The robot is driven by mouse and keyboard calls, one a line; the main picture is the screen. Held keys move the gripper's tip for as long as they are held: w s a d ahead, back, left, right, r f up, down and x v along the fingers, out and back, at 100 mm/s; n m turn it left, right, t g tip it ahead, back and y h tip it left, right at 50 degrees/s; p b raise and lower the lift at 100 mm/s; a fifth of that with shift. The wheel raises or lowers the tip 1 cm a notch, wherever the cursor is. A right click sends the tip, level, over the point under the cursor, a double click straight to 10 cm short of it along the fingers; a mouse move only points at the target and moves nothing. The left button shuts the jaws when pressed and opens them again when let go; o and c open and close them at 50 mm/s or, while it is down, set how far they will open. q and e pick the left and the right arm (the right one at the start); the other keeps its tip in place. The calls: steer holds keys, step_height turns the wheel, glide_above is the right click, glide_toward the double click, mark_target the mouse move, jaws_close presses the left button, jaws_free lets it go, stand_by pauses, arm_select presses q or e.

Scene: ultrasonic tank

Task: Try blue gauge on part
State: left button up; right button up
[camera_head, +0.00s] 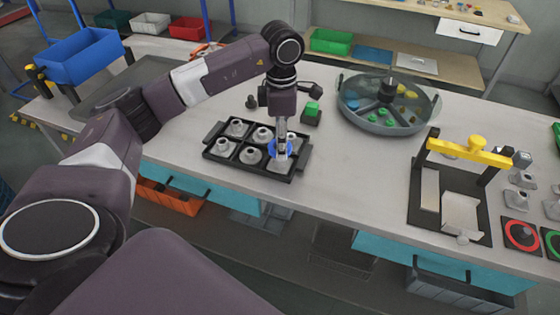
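A black compartment tray (222,153) lies on the bench left of centre, with several grey flanged parts, such as one at its front middle (251,155). My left gripper (281,146) points down over the tray's right side. The blue gauge (272,150) is at its fingertips, and the fingers look shut on it. A grey part (280,166) is just below the gauge in the front right compartment. I cannot tell whether the gauge touches it or sits around its neck. The gripper hides the middle of the gauge. My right gripper is not in view.
A green piece (312,107) stands on a dark block behind the tray. A round divided tank (350,106) holds green and yellow pieces. A yellow-barred fixture (470,151) stands at right, beside red-ringed (508,234) and green-ringed pads. Bench between tray and fixture is clear.

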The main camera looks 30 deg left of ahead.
arm_select(q)
steer(key=shift+r, duration=0.3)
steer(key=shift+f, duration=0.1)
steer(key=shift+f+b, duration=0.8)
steer(key=shift+f, duration=0.3)
steer(key=shift+f+b, duration=0.35)
stand_by(0.4)
stand_by(1.0)
steer(key=shift+r, duration=0.15)
steer(key=shift+r+p, duration=0.95)
steer(key=shift+r, duration=0.5)
